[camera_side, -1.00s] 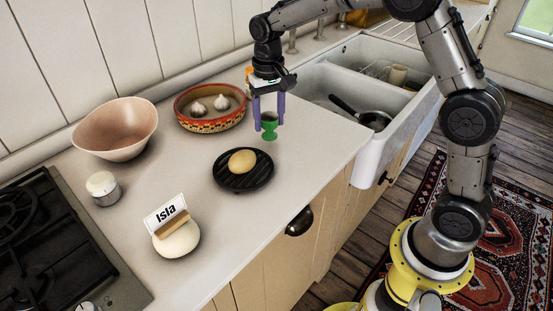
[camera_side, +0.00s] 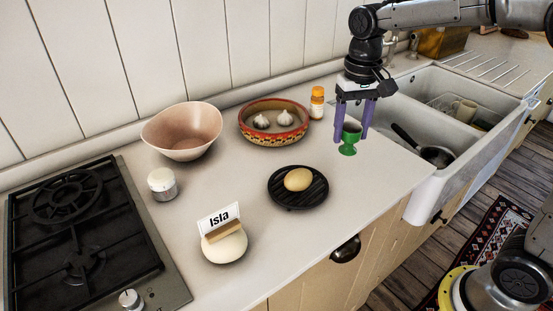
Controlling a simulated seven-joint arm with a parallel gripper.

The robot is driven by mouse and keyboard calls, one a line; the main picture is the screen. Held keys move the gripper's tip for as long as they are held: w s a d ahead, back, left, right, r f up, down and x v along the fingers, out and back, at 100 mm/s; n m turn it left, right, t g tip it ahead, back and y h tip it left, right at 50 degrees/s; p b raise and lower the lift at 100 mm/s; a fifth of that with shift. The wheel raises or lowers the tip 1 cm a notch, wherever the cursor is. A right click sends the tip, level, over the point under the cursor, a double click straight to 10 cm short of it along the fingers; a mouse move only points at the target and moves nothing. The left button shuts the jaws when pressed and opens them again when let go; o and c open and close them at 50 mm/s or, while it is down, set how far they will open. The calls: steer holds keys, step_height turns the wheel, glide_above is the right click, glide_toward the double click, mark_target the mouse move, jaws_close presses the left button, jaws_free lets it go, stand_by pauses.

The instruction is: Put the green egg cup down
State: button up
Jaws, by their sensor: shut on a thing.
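My gripper (camera_side: 353,137) is shut on the green egg cup (camera_side: 348,147), with its two purple fingers on either side of the cup's bowl. The cup is upright and looks empty. It is over the white counter (camera_side: 235,165), right of the black round trivet and close to the sink side. I cannot tell whether its foot touches the counter or hangs just above it.
A brown egg (camera_side: 298,179) lies on the black trivet (camera_side: 312,199). A patterned bowl (camera_side: 273,138) with garlic, an orange-capped bottle (camera_side: 317,103), a pink bowl (camera_side: 183,130), a small jar (camera_side: 162,184) and an "Isla" card holder (camera_side: 225,245) stand around. The sink (camera_side: 425,190) is right.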

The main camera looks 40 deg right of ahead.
steer(key=shift+s+a+r, duration=0.15)
steer(key=shift+s+r, duration=0.05)
steer(key=shift+r, duration=0.3)
steer(key=shift+s+a+r, duration=0.1)
steer(key=shift+s+r, duration=0.1)
steer(key=shift+r, duration=0.25)
steer(key=shift+a+r, duration=0.15)
steer(key=shift+r, duration=0.1)
steer(key=w+f, duration=0.3)
steer(key=w, duration=0.1)
steer(key=w+f, duration=0.3)
steer(key=w, duration=0.2)
steer(key=w+a+f, duration=0.1)
steer(key=w+f, duration=0.2)
steer(key=w, duration=0.1)
steer(key=shift+w+f, duration=0.2)
steer(key=shift+w, duration=0.05)
steer(key=shift+w+f, duration=0.1)
steer(key=shift+f, duration=1.5)
steer(key=shift+f, duration=0.1)
steer(key=o, duration=1.4)
steer(key=shift+f, duration=0.1)
